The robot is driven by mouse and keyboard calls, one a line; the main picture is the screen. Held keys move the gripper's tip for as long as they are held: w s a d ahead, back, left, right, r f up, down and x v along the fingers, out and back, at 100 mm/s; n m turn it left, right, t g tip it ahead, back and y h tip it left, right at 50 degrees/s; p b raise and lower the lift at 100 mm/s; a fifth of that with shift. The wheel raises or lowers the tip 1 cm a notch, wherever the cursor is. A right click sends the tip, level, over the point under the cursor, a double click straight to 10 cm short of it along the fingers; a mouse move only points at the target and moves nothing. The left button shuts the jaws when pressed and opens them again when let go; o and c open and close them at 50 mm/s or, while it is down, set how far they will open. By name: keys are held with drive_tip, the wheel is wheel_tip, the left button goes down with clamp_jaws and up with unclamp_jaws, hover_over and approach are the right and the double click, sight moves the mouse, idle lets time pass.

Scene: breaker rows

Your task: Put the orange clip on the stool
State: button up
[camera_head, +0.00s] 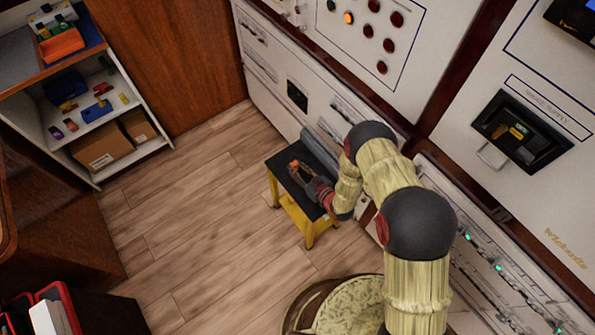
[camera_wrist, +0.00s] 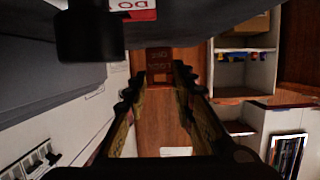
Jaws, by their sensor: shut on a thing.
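The stool (camera_head: 291,209) is small, with a dark top and yellow legs, and stands on the wood floor by the white panel wall. My gripper (camera_head: 297,170) is over the stool's dark top, shut on the orange clip (camera_head: 293,164), which shows as a small orange spot at the fingertips. I cannot tell whether the clip touches the top or is a little above it. In the wrist view, my two fingers (camera_wrist: 157,78) reach forward with a reddish-orange piece (camera_wrist: 159,63) between their tips, dim and partly hidden.
A grey rolled or boxy thing (camera_head: 320,150) lies at the stool's wall side. Shelves (camera_head: 85,120) with boxes and small coloured items stand at the left. A round patterned seat (camera_head: 345,305) is at the bottom. The floor left of the stool is clear.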

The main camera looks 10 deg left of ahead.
drive_tip(key=shift+w+f, duration=0.1)
drive_tip(key=shift+f, duration=0.3)
drive_tip(key=shift+f, duration=0.15)
drive_tip(key=o, duration=1.1)
drive_tip(key=shift+r, duration=0.25)
drive_tip(key=p+v, duration=0.3)
drive_tip(key=v, duration=0.9)
